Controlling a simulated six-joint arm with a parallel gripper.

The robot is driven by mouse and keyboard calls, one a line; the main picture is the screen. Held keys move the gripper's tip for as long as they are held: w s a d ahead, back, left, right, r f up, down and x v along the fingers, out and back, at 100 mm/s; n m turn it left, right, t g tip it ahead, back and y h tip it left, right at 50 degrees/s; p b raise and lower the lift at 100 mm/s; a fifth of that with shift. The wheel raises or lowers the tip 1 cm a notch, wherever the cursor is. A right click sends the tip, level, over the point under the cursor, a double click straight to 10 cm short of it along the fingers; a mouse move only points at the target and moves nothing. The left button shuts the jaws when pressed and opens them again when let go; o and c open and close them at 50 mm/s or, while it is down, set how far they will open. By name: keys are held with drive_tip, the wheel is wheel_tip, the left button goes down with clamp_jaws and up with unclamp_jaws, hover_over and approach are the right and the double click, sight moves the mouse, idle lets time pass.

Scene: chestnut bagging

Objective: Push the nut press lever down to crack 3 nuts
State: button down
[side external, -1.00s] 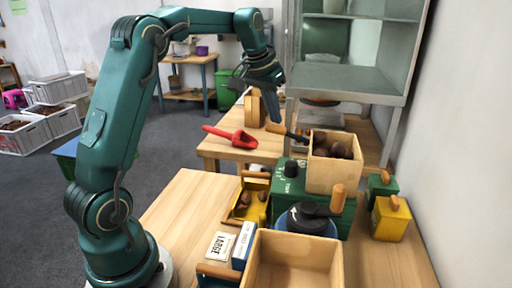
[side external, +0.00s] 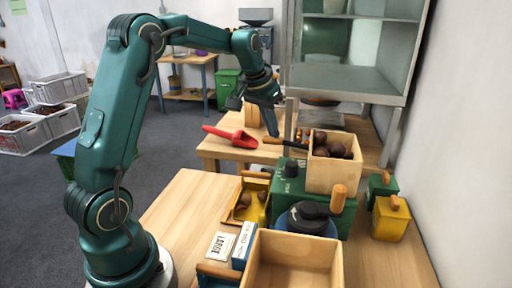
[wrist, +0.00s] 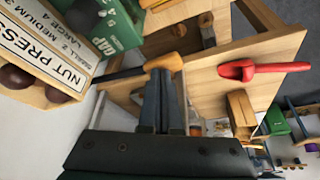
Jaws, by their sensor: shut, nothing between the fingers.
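The nut press has a green body (side external: 290,183) with a dark knob and a wooden hopper (side external: 333,176) holding several brown nuts (side external: 330,146). Its label (wrist: 45,45) reads NUT PRESS in the wrist view. The lever is a black bar with an orange handle (side external: 271,141), sticking out to the left behind the hopper and roughly level. The handle (wrist: 165,62) also shows in the wrist view. My gripper (side external: 273,132) is shut and empty, pointing down, with its tips at the handle from above. Exact contact is hard to see. The cracking chamber is hidden.
A red scoop (side external: 232,136) and a wooden block (side external: 252,115) lie on the far table. A yellow bin (side external: 241,212) with nuts stands left of the press, and an open wooden box (side external: 292,262) in front. Green and yellow handled containers (side external: 391,222) stand right. A metal cabinet (side external: 345,80) rises behind.

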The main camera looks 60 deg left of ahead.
sight(267, 143)
drive_tip(key=shift+s+a+f, duration=0.1)
drive_tip(key=shift+f, duration=0.5)
drive_tip(key=shift+s+a+f, duration=0.1)
drive_tip(key=shift+f, duration=0.45)
drive_tip(key=shift+s+f, duration=0.1)
drive_tip(key=shift+f, duration=1)
drive_tip(key=shift+f, duration=0.3)
drive_tip(key=r, duration=0.5)
drive_tip(key=w+r, duration=0.1)
drive_tip(key=r, duration=0.2)
drive_tip(key=shift+w+d+r, duration=0.1)
drive_tip(key=shift+r, duration=0.65)
